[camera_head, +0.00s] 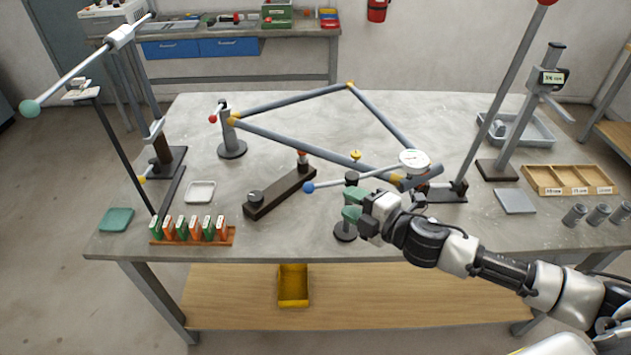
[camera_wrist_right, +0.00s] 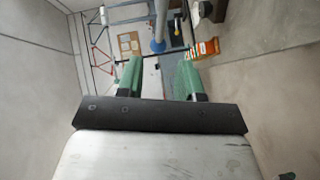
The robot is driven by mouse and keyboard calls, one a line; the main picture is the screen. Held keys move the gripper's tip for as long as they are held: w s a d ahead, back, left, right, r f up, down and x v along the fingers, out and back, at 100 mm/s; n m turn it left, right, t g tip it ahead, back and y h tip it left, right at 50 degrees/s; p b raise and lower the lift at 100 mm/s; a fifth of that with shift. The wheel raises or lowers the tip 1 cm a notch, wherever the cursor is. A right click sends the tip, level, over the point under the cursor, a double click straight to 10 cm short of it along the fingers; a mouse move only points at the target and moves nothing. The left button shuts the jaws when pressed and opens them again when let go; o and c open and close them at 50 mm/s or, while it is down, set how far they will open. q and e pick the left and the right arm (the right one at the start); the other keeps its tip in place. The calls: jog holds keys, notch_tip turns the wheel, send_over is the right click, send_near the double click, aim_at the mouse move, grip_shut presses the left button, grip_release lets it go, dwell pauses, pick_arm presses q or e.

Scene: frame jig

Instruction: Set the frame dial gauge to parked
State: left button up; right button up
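The dial gauge (camera_head: 414,159) has a round white face and sits at the right corner of the grey tube frame (camera_head: 295,144). A light rod runs left from beside it to a blue ball (camera_head: 309,187), above the table. My right gripper (camera_head: 351,205), with green fingers, is right of the ball and below the rod in the head view. In the right wrist view the same gripper (camera_wrist_right: 158,80) is open and empty. A blue ball (camera_wrist_right: 157,46) shows beyond the gap between its fingertips. My left gripper is not in view.
A black post stand (camera_head: 345,230) is close below my right gripper. A dark bar fixture (camera_head: 280,192) lies to the left, with a rack of green and orange pieces (camera_head: 193,233) farther left. A wooden tray (camera_head: 570,180) is at the right. The front middle of the table is clear.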

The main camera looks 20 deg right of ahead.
aim_at(319, 186)
jog(key=p+x, duration=0.2)
jog(key=x, duration=0.7)
jog(key=shift+w+a, duration=0.15)
jog(key=shift+w, duration=0.15)
grip_shut()
